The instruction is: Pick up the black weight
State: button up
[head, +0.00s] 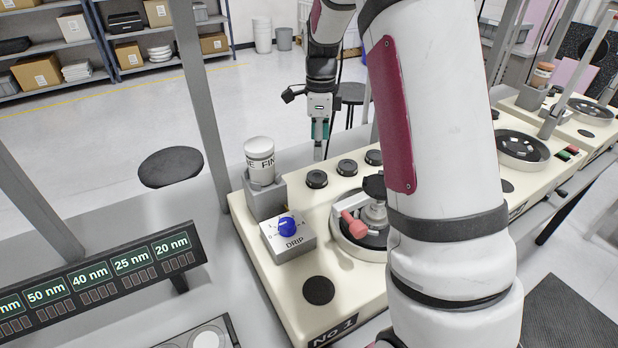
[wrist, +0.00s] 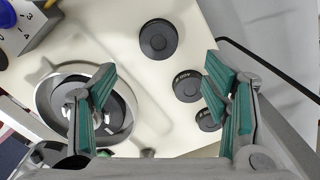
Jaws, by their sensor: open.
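Three round black weights sit in a row along the far edge of the cream machine. In the head view they are the left one (head: 316,179), the middle one (head: 347,167) and the right one (head: 374,157). The wrist view shows them as the upper (wrist: 158,40), the middle (wrist: 187,86) and the lower one (wrist: 208,120), the last partly hidden behind a finger. My gripper (head: 319,152), also in the wrist view (wrist: 160,82), is open and empty above the machine's far side, near the weights. Its teal pads stand wide apart.
The cream machine (head: 268,311) also bears a grey holder with a white jar (head: 260,160), a DRIP box with a blue knob (head: 287,226), a round plate (wrist: 52,95) and a red-handled part (head: 352,225). A display panel (head: 100,285) stands at left.

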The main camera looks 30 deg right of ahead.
send_over(318, 175)
notch_tip(318, 175, down, 4)
jog(key=shift+f, duration=0.15)
jog(key=shift+a+f+p, duration=0.1)
jog(key=shift+f+p, duration=0.4)
jog(key=shift+f, duration=2.15)
jog(key=shift+c, duration=0.5)
jog(key=c, duration=1.2)
